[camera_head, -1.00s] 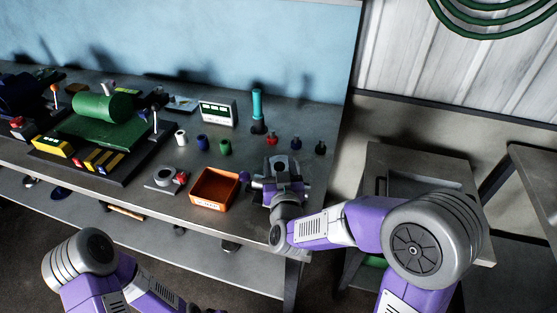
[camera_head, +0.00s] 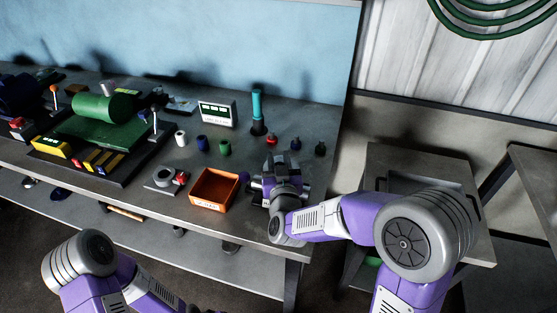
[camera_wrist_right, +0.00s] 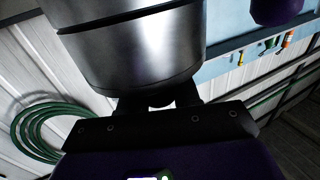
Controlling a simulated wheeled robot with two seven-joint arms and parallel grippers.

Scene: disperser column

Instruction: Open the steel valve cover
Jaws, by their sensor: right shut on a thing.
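In the right wrist view a shiny steel rounded body (camera_wrist_right: 140,50), which looks like the steel valve cover, fills the upper middle, very close to my right gripper (camera_wrist_right: 160,100). The dark fingers are shut at its lower end; the contact itself is in shadow. In the head view my right gripper (camera_head: 275,182) is low over the bench's right front part, right of the orange bin, and my own wrist hides most of what it holds. My left arm shows at the bottom left; its gripper is out of the picture.
The orange bin (camera_head: 213,190) stands close left of my right gripper. A teal-topped bottle (camera_head: 258,112) and small containers, one red (camera_head: 270,141), stand behind it. A white display box (camera_head: 217,114) and a green machine (camera_head: 98,108) are farther left on the bench (camera_head: 100,184).

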